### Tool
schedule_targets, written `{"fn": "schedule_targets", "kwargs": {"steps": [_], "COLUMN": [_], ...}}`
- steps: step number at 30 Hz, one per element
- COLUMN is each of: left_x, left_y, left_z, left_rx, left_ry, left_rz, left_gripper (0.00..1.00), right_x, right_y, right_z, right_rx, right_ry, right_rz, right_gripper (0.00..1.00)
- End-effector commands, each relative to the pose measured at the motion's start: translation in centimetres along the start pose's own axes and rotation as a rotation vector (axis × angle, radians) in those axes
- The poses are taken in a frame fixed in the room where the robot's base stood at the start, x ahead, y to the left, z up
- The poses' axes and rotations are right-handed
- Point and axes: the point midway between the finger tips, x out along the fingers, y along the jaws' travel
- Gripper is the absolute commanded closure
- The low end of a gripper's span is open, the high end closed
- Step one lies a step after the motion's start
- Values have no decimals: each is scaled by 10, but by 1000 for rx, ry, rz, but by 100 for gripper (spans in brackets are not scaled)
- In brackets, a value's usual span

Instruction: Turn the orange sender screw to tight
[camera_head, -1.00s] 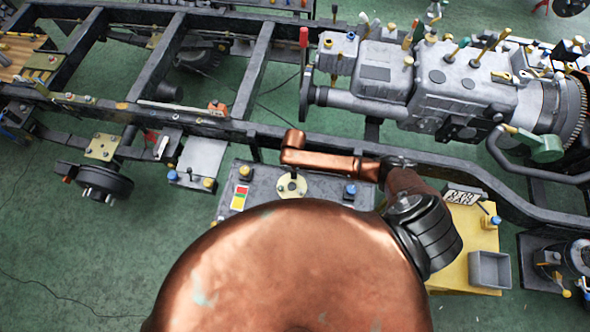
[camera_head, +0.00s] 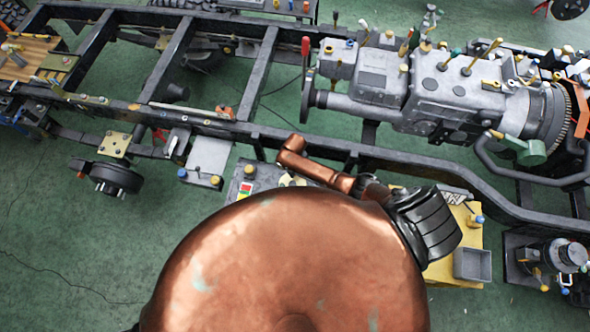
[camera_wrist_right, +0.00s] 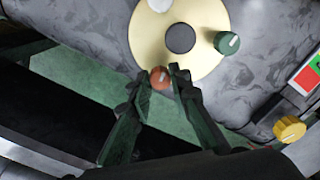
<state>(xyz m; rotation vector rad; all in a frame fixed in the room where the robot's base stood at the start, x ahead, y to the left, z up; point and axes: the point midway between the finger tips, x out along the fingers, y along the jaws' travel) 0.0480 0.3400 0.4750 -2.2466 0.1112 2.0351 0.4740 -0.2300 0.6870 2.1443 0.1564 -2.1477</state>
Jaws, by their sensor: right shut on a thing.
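The orange sender screw (camera_wrist_right: 160,77) is a small round knob with a pale mark on top. It sits at the lower edge of a cream round sender plate (camera_wrist_right: 150,40) with a dark centre, in the right wrist view. My right gripper (camera_wrist_right: 161,80) has its two dark fingertips on either side of the screw, shut on it. In the head view the plate (camera_head: 290,181) is mostly hidden behind my copper-coloured arm, and the screw and right gripper cannot be seen there. My left gripper is not in view.
A green screw (camera_wrist_right: 227,42) sits on the plate's right side. A yellow knob (camera_wrist_right: 289,129) and a red-green label (camera_wrist_right: 310,75) lie further right. The dark chassis rail (camera_head: 400,160) runs just beyond the arm. A yellow box with a grey tray (camera_head: 472,264) stands at right.

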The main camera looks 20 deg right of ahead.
Motion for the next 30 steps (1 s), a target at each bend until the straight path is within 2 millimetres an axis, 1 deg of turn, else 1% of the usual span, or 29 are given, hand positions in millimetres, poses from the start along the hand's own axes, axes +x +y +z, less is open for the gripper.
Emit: {"fn": "schedule_targets", "kwargs": {"steps": [1, 3, 10, 25, 26, 30], "left_x": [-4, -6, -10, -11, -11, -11], "left_y": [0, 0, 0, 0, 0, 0], "left_z": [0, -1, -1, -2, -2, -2], "left_rx": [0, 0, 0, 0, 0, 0], "left_ry": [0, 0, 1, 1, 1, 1], "left_rz": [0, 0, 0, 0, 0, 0], "left_gripper": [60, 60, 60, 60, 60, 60], "right_x": [-2, -2, -1, -1, -1, -1], "right_y": [-2, -1, -1, 0, 0, 0], "right_z": [-1, -1, -1, -2, -2, -2], "right_rx": [26, 56, 120, 135, 135, 134], "right_ry": [2, 2, 2, 4, 4, 3], "right_rz": [-3, -2, -2, -1, -1, -1], "right_gripper": [100, 100, 100, 100, 80, 70]}}
